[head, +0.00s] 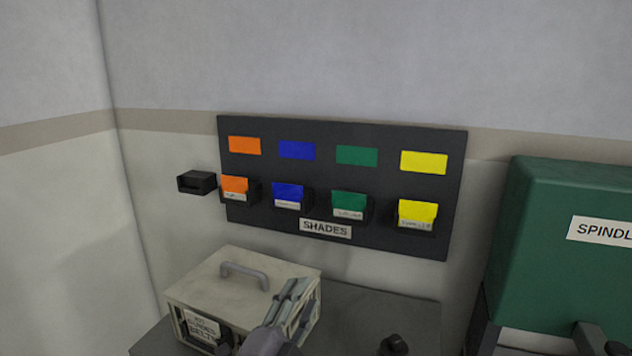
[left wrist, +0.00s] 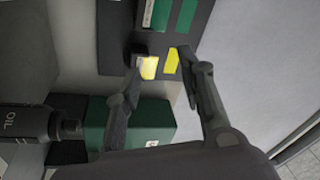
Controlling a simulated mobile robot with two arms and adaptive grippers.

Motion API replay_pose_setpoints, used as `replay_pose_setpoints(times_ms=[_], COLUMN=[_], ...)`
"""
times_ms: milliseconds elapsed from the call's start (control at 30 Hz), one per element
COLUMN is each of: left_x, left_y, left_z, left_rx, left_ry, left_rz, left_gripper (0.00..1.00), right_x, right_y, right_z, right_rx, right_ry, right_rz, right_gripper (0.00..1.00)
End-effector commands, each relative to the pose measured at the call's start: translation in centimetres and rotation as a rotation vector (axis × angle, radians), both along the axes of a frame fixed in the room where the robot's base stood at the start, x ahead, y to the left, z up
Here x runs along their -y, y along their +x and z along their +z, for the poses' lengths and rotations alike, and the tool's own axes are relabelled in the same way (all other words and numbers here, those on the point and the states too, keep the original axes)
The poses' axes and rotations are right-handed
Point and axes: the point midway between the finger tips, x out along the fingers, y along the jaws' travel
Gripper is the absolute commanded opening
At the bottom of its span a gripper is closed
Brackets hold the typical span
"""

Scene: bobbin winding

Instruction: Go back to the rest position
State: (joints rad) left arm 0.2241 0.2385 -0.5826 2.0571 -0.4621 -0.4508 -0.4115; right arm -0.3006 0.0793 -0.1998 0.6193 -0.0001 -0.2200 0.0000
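My left gripper (head: 296,292) is in front of the box with the grey handle in the head view. In the left wrist view its two fingers (left wrist: 160,58) are spread apart with nothing held between them. A yellow card (left wrist: 148,67) and a yellow patch show beyond the fingertips, on the wall board. Dark grey parts (head: 592,342) at the lower right edge of the head view may belong to my right gripper; they are cut off and their state is unclear.
The black SHADES board (head: 276,224) on the wall holds orange, blue, green and yellow cards. An empty black holder (head: 197,183) is left of it. A cream box (head: 235,280) stands below. A green SPINDLE cabinet (head: 545,205) is at right. An OIL container (left wrist: 25,122) shows in the wrist view.

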Motion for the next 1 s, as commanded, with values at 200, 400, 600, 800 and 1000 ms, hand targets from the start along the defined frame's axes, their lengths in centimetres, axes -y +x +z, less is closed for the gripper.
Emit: replay_pose_setpoints(times_ms=[200,400,600,800,1000], left_x=[-8.7,-13.8,-16.1,-17.5,-17.8], left_y=[-4.8,-13.7,-21.1,-27.4,-29.4], left_z=[-12.9,-21.8,-26.0,-27.9,-31.1], left_rx=[-0.580,-1.009,-1.270,-1.457,-1.546], left_ry=[-0.296,-0.479,-0.567,-0.619,-0.630], left_rz=[0.262,0.488,0.646,0.771,0.830], left_gripper=[0.36,0.36,0.36,0.36,0.36], right_x=[0.0,0.0,0.0,0.0,0.0], right_y=[0.1,0.1,0.1,0.1,0.2], right_z=[0.0,0.0,0.0,0.0,0.0], right_rx=[0.002,0.002,0.002,0.002,0.003], right_ry=[0.000,0.000,0.000,-0.001,0.000], right_rz=[0.000,0.000,0.000,0.000,0.000], right_gripper=[0.28,0.28,0.28,0.28,0.28])
